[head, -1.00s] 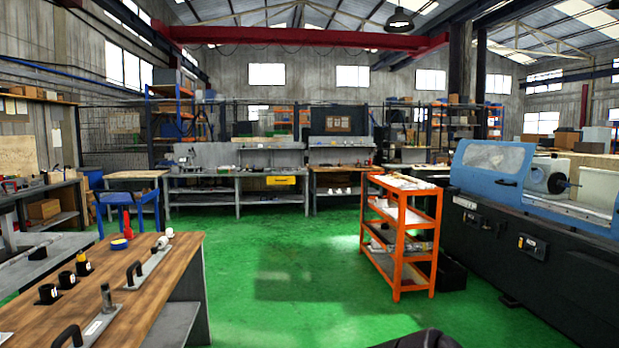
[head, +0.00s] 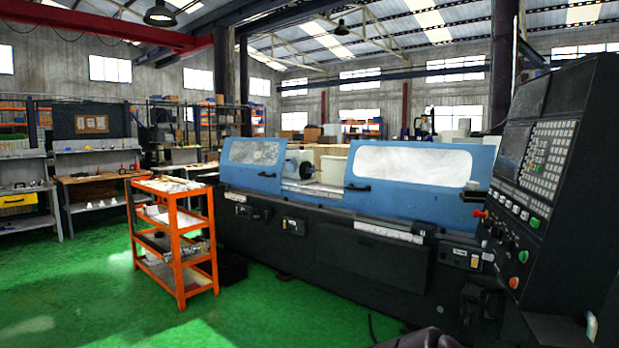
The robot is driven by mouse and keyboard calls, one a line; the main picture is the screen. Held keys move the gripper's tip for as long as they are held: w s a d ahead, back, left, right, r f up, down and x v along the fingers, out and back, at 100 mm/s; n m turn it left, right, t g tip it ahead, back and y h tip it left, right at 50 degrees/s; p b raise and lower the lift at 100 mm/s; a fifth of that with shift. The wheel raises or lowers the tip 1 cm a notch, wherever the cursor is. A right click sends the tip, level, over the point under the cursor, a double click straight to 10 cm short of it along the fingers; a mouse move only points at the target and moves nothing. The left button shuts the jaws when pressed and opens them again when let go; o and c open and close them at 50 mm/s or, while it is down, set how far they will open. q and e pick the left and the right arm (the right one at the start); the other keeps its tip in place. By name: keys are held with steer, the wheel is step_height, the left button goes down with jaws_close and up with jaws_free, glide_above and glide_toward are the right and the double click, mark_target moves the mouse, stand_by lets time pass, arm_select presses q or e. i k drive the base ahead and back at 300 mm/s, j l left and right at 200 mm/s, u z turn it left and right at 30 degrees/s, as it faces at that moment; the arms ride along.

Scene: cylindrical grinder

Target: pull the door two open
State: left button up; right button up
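The cylindrical grinder (head: 330,235) stands at the centre and right, with a dark base and two blue sliding doors. The left door (head: 240,178) has a cloudy window and a small dark handle (head: 267,174) near its right edge. The right door (head: 400,193) is longer, with a large cloudy window and a dark handle (head: 358,188) at its lower left. A gap between the doors shows a white-grey spindle head (head: 298,165) inside. No label shows which one is door two. Neither of my grippers is in view.
A black control console (head: 540,165) with screen and buttons rises in front of the grinder's right end. An orange shelf cart (head: 172,225) stands in front of its left end. Green floor (head: 270,315) is clear before the grinder. Workbenches (head: 95,182) stand at the back left.

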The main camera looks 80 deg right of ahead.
mark_target(433, 165)
steer(key=z, duration=3.15)
steer(key=i+j+u, duration=0.25)
steer(key=i, duration=0.2)
steer(key=i+u, duration=0.25)
steer(key=i, duration=0.2)
steer(key=i+u, duration=0.2)
steer(key=i, duration=2.4)
steer(key=i+j+z, duration=0.15)
steer(key=i, duration=0.5)
steer(key=i+j+z, duration=0.1)
steer(key=i, duration=0.55)
